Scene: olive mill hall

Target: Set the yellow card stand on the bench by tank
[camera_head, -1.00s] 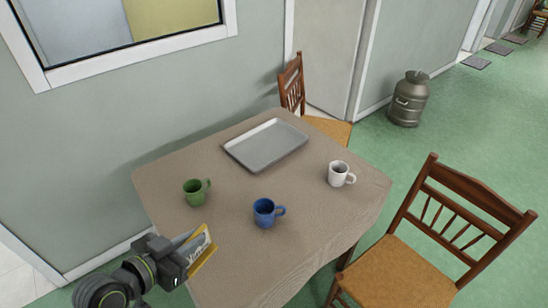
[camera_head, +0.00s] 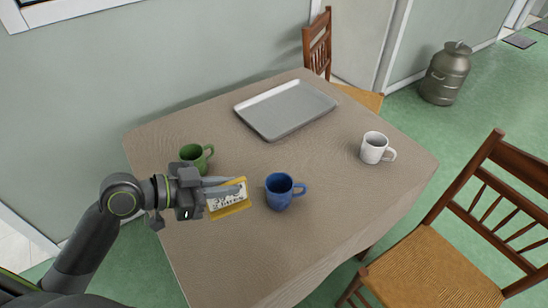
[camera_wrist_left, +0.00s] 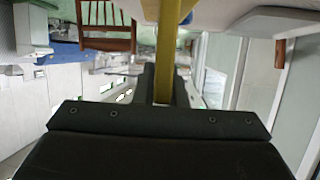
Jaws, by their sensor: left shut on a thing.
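The yellow card stand (camera_head: 230,209) has a white face with dark lettering. My left gripper (camera_head: 224,187) is shut on it and holds it over the near left part of the cloth-covered table, between the green mug and the blue mug. I cannot tell whether its lower edge touches the cloth. In the left wrist view the card stand (camera_wrist_left: 166,55) shows edge-on as a yellow strip running up from between the fingers. My right gripper is not in view. I see no bench by a tank that I can tell for sure.
The table (camera_head: 330,210) bears a green mug (camera_head: 193,155), a blue mug (camera_head: 279,192), a white mug (camera_head: 373,148) and a grey tray (camera_head: 285,110). Chairs stand at the right (camera_head: 425,270) and back (camera_head: 318,45). A metal can (camera_head: 445,75) stands on the floor. The table's front is clear.

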